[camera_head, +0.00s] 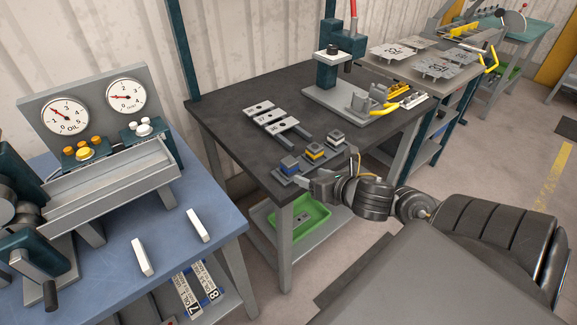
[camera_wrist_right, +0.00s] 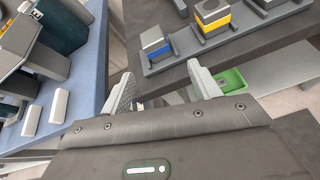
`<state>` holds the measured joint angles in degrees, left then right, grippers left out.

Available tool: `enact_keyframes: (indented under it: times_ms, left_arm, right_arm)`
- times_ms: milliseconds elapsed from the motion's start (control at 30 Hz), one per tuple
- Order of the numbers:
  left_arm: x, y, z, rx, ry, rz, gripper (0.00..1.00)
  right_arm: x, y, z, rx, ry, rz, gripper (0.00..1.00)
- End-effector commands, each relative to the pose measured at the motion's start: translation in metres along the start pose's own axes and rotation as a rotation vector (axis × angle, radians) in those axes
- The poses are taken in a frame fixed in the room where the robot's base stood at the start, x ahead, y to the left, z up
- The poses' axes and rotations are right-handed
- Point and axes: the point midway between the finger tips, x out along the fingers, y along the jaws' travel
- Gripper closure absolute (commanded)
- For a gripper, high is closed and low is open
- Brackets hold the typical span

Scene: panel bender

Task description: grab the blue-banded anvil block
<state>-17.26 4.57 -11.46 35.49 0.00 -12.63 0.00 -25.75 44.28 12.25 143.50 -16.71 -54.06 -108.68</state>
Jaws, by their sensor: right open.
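The blue-banded anvil block (camera_head: 289,165) is a small grey block with a blue band. It stands at the near left end of a grey rack (camera_head: 313,157) on the dark table. It also shows in the right wrist view (camera_wrist_right: 155,44), ahead of and above the fingers. My right gripper (camera_wrist_right: 160,84) is open and empty, its two fingers apart, just short of the block. In the head view the right gripper (camera_head: 305,186) is at the table's near edge beside the block. My left gripper is not in view.
A yellow-banded block (camera_head: 314,152) and a grey-banded block (camera_head: 335,138) stand along the same rack. Flat slotted plates (camera_head: 270,119) lie behind. A green bin (camera_head: 298,226) sits on the shelf below. A blue bench (camera_head: 120,225) with gauges stands at left.

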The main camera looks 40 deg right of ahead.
Motion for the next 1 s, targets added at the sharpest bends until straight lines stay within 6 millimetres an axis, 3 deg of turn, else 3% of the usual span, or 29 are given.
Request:
enact_keyframes:
  times_ms: [100, 200, 367, 533, 700, 1000]
  left_arm:
    - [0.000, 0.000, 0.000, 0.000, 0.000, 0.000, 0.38]
    - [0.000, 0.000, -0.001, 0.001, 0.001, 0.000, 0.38]
    - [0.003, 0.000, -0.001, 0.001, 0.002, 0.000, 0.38]
    - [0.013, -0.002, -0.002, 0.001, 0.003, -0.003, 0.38]
    - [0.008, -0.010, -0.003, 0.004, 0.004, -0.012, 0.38]
    - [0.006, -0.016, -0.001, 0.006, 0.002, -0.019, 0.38]
  right_arm:
    - [0.000, 0.002, 0.016, -0.169, -0.033, 0.029, 0.38]
    - [0.000, 0.003, 0.021, -0.227, -0.042, 0.039, 0.38]
    - [0.006, 0.003, 0.021, -0.234, -0.045, 0.039, 0.38]
    - [0.030, 0.004, 0.021, -0.233, -0.046, 0.039, 0.38]
    - [0.050, 0.005, 0.024, -0.227, -0.044, 0.037, 0.38]
    - [0.062, 0.006, 0.023, -0.226, -0.043, 0.038, 0.38]
